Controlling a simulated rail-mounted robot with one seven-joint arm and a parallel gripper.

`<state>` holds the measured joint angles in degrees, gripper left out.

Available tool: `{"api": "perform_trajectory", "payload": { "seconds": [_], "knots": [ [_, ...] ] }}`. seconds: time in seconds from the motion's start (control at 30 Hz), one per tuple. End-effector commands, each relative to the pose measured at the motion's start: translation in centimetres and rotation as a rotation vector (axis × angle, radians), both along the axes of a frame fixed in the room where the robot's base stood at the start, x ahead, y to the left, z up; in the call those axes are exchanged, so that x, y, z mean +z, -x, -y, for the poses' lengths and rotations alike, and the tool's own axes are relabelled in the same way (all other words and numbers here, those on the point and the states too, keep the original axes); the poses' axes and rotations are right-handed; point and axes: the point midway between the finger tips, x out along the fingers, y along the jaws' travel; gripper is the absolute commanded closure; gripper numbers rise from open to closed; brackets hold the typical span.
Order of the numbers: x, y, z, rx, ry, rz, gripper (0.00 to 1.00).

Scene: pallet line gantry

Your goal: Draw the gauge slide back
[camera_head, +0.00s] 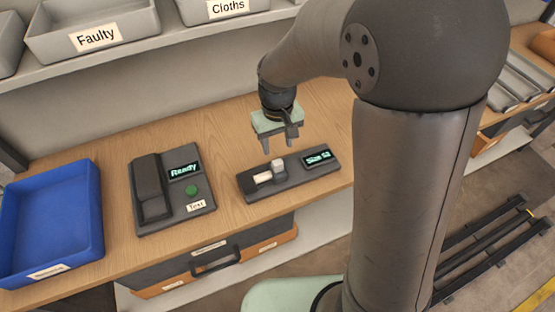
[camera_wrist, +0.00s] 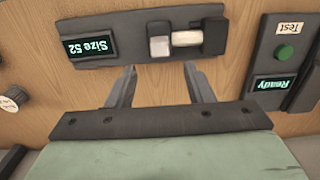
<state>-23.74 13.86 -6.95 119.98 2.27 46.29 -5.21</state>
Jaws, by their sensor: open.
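The gauge (camera_head: 291,175) is a dark flat block on the wooden bench, with a lit display reading "Size 52" in the wrist view (camera_wrist: 90,45). Its pale slide (camera_head: 277,166) stands up from the block, beside a white cylindrical piece (camera_head: 263,177) lying along it. In the wrist view the slide (camera_wrist: 160,47) shows as a pale block left of the white cylinder (camera_wrist: 187,38). My gripper (camera_head: 277,147) is open and empty above and behind the gauge. In the wrist view its fingers (camera_wrist: 157,75) point toward the gauge's edge, apart from the slide.
A tester (camera_head: 205,208) with a green button and a "Ready" display stands left of the gauge. A blue bin (camera_head: 90,215) is at the far left. A shelf with "Faulty" (camera_head: 60,45) and "Cloths" bins runs behind. A drawer (camera_head: 190,266) is below the bench edge.

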Motion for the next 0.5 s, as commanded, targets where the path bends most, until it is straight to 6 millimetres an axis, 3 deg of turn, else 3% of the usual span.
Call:
{"api": "perform_trajectory", "payload": {
  "seconds": [0.2, 0.5],
  "knots": [
    [-4.8, 0.1, 0.0, 0.001, 0.002, -0.005, 0.53],
    [-8.4, 0.1, 0.0, 0.001, 0.001, -0.002, 0.53]
  ]
}}
